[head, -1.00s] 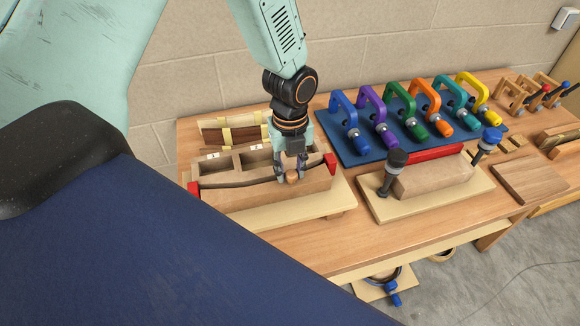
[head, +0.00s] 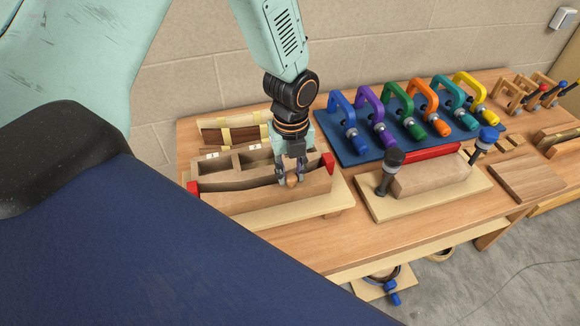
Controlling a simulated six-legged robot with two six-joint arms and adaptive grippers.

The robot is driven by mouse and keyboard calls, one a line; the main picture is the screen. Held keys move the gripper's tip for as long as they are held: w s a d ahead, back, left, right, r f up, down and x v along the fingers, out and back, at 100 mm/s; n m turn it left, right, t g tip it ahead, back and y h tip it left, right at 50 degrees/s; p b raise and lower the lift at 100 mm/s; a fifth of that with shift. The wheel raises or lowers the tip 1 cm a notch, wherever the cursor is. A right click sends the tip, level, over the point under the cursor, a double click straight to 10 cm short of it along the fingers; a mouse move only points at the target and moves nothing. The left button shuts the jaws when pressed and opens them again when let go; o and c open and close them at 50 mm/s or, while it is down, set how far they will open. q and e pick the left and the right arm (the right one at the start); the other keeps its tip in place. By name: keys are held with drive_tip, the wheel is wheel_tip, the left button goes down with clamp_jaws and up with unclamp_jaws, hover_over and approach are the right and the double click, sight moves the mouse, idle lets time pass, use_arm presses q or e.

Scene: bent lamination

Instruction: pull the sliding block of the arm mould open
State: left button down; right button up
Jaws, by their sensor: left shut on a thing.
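The arm mould (head: 225,181) is a wooden form with red end pieces, on a pale board at the left of the bench. Its sliding block (head: 240,201) is the front piece, with a curved upper edge. A round wooden knob (head: 292,181) on the block is mostly hidden by my fingers. My left gripper (head: 291,183) comes down from above and is shut on this knob. I cannot tell how wide the gap behind the block is. My right gripper is not in view.
A second mould (head: 435,179) with two upright clamps stands to the right. Behind it, several coloured clamps stand on a blue mat (head: 345,155). Wood strips (head: 228,133) lie behind the arm mould. The bench front (head: 330,245) is bare.

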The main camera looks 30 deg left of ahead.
use_arm(q)
drive_tip(key=shift+s+d+r+p, duration=0.15)
drive_tip(key=shift+s+d+p, duration=0.15)
drive_tip(key=shift+s+d, duration=0.5)
drive_tip(key=shift+d, duration=0.3)
drive_tip(key=shift+a, duration=0.1)
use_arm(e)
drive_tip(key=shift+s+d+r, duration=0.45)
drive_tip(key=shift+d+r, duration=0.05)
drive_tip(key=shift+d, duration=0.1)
use_arm(q)
drive_tip(key=c, duration=1.5)
unclamp_jaws()
drive_tip(key=o, duration=0.4)
drive_tip(key=shift+s, duration=0.1)
drive_tip(key=shift+o, duration=0.2)
